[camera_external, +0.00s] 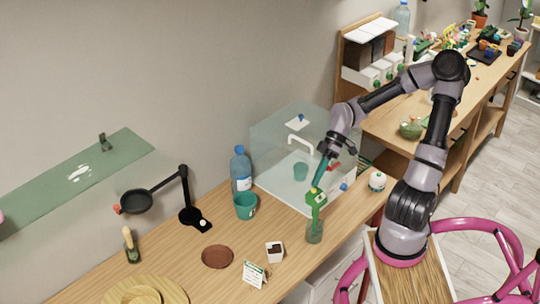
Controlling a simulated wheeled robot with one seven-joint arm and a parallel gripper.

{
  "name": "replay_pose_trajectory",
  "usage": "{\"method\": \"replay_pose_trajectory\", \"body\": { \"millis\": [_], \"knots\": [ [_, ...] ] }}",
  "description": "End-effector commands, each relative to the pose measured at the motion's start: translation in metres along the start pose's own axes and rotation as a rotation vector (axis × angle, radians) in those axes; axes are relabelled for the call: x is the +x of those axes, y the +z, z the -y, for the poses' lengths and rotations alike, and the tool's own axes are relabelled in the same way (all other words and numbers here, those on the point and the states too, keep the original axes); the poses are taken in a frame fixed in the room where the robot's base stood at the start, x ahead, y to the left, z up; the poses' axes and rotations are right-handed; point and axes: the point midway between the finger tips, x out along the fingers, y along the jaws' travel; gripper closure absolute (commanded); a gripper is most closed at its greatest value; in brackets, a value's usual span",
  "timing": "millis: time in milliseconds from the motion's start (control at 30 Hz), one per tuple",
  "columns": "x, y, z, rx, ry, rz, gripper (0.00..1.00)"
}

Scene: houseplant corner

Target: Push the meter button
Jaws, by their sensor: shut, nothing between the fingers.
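A bright green device (316,198), which looks like the meter, stands upright with its lower end in a clear greenish glass (314,233) near the front of the wooden counter. Its button is too small to make out. My gripper (318,187) points down from above, its teal fingers shut and empty. The fingertips are at or just above the top of the green device; I cannot tell whether they touch it.
A small white pot (275,253) and a white label card (254,274) stand to the left. A teal cup (245,206), a blue bottle (240,170), a brown saucer (217,257) and a black lamp (188,213) are further left. A glass-walled sink (287,185) lies behind.

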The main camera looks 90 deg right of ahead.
Motion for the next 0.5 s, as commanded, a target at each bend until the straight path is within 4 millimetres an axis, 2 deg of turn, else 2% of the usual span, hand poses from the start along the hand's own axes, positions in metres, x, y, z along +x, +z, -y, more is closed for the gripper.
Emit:
{"method": "replay_pose_trajectory", "body": {
  "millis": [167, 500],
  "knots": [
    [-0.005, -0.003, 0.003, 0.000, 0.003, -0.001, 1.00],
    [-0.029, -0.021, 0.020, 0.001, 0.003, -0.002, 1.00]
  ]
}}
